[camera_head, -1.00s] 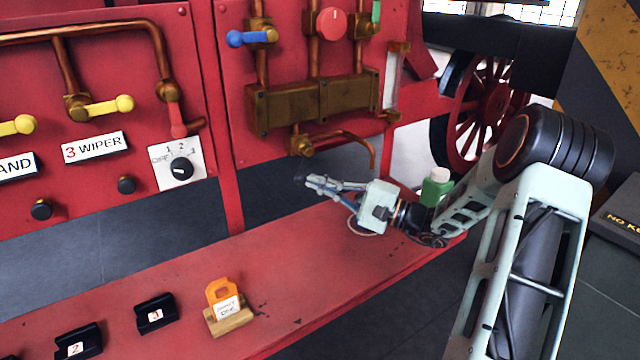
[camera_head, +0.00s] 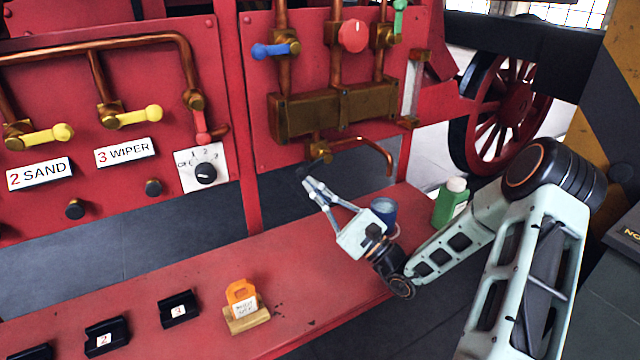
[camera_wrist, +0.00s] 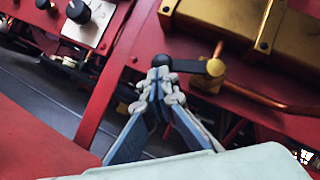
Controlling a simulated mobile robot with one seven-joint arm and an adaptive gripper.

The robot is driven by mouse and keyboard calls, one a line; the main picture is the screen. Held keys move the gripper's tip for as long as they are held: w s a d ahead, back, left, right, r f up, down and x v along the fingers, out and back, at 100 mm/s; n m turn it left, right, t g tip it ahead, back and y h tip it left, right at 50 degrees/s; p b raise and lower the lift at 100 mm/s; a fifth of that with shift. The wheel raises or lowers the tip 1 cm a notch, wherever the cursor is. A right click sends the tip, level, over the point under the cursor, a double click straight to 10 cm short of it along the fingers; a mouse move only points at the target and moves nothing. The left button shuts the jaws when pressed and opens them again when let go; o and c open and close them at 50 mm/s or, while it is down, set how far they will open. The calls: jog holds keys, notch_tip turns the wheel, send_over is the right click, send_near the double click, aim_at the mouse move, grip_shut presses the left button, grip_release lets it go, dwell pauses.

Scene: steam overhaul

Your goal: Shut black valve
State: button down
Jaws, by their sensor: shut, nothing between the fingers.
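The black valve has a black lever handle (camera_wrist: 178,63) on a brass body, below the brass block. In the wrist view the lever reaches left from its brass end. In the head view its brass body (camera_head: 320,149) shows at the block's underside, and the dark lever is small and hard to make out. My gripper (camera_head: 307,184) is shut and empty, with its fingers pointing up and left just below the valve.
The brass block (camera_head: 335,108) and a curved copper pipe (camera_head: 372,141) lie above and right of my gripper. A blue cup (camera_head: 384,212) and a green bottle (camera_head: 450,202) stand close to my wrist on the red shelf (camera_head: 330,260). An orange tag (camera_head: 241,292) stands front left.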

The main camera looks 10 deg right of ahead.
jog(key=shift+s+a+r+m+t+p, duration=0.15)
jog(key=shift+a+r+m+t+p, duration=0.25)
jog(key=shift+a+r+m+p, duration=0.4)
jog(key=shift+f, duration=0.15)
jog(key=v, duration=1.2)
jog(key=shift+s, duration=0.15)
